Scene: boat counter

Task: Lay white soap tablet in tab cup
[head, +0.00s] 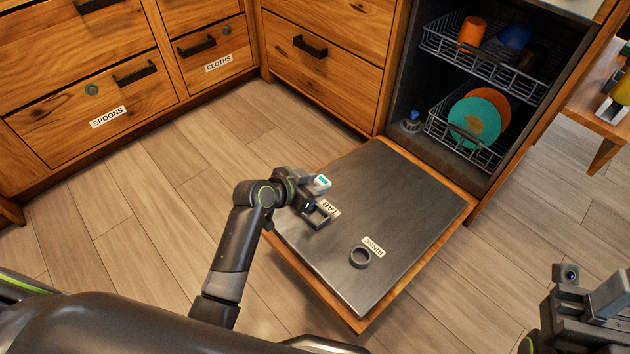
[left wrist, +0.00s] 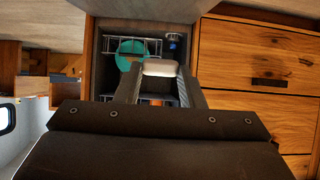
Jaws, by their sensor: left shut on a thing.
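The white soap tablet (head: 322,182), with a teal patch on it, is held between the fingertips of my left gripper (head: 314,185). In the left wrist view the tablet (left wrist: 160,68) shows as a pale block between the two fingers of the left gripper (left wrist: 160,80). The tab cup (head: 318,217) is a small dark square frame by the TAB label on the lowered dishwasher door. The gripper is just above and behind it in the head view, partly covering it. My right gripper (head: 590,300) is at the lower right, away from the door; its jaws are unclear.
A round rinse cup (head: 360,257) stands on the open door (head: 400,210), by the RINSE label. The racks hold an orange cup (head: 472,31), a blue cup (head: 515,38) and plates (head: 474,120). Wooden drawers (head: 325,50) stand behind. The door's right part is clear.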

